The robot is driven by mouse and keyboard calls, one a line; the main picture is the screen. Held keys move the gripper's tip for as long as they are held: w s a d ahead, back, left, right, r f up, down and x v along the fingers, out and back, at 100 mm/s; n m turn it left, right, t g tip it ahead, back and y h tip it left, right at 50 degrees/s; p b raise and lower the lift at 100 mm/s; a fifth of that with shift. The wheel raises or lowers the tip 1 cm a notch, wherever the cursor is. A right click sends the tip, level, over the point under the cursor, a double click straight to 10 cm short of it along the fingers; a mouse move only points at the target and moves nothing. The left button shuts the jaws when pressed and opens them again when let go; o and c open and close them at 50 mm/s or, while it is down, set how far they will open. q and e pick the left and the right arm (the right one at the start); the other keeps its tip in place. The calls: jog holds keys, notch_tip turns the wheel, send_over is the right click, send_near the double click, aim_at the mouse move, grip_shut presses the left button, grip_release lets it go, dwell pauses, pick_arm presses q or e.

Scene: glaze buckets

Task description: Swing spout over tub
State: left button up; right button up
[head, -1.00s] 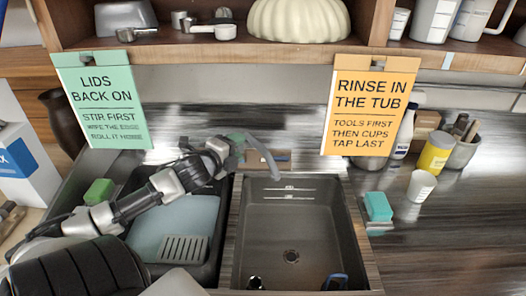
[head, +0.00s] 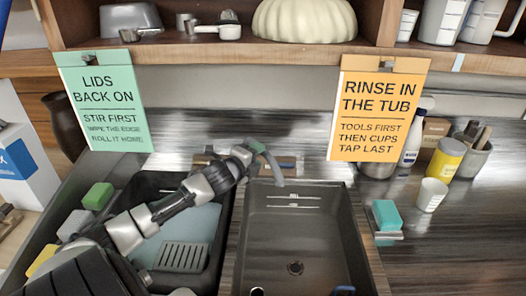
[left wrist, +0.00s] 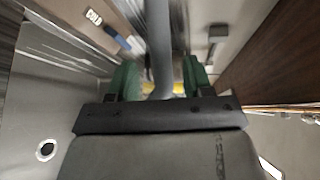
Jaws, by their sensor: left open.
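The grey curved spout (head: 272,168) rises at the back, and its tip hangs at the rear left corner of the dark right-hand basin, the tub (head: 330,235). My left gripper (head: 252,150) reaches the spout from the left. In the left wrist view its two green fingers (left wrist: 160,80) stand apart, one on each side of the grey spout (left wrist: 159,40). The gripper is open; I cannot tell whether a finger touches the spout. The spout's base is partly hidden behind my gripper. My right gripper is not in view.
A black basin (head: 140,184) with a pale blue bottom and a grey grate lies left of the tub, under my left arm. A teal sponge (head: 386,213) sits right of the tub, near a white cup (head: 431,194). An orange sign (head: 380,112) hangs above the counter.

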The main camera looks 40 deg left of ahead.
aim_at(261, 154)
pick_arm(q)
jog(key=shift+x, duration=1.85)
grip_shut()
